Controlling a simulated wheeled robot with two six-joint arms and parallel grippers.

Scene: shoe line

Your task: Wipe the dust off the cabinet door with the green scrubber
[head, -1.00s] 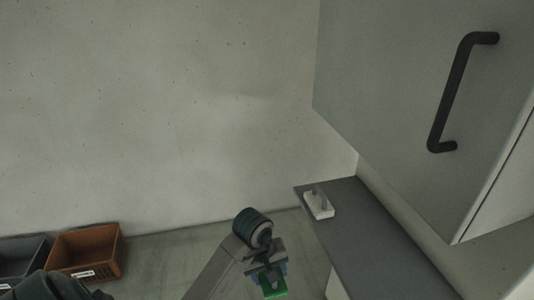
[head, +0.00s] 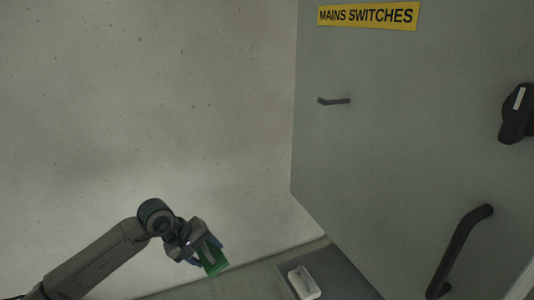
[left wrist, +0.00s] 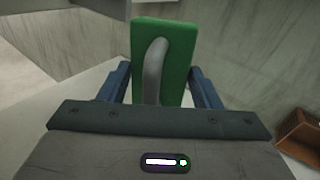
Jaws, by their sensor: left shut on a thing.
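The green scrubber (head: 213,262) is a flat green block with a grey curved handle, which shows well in the left wrist view (left wrist: 178,40). My left gripper (head: 200,248) is shut on it, with its blue fingers on either side of the handle, and holds it in the air at the lower middle of the head view. The grey cabinet door (head: 400,150) fills the right half of the head view. The scrubber is apart from it, to its lower left. I cannot make out dust on the door. My right gripper is not in view.
The door carries a yellow MAINS SWITCHES sign (head: 368,16), a small dark handle (head: 334,101), a black rotary knob (head: 517,113) and a long black bar handle (head: 460,250). A white object (head: 304,283) lies on the grey ledge (head: 340,276) below. An orange-brown bin (left wrist: 301,139) stands lower right in the wrist view.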

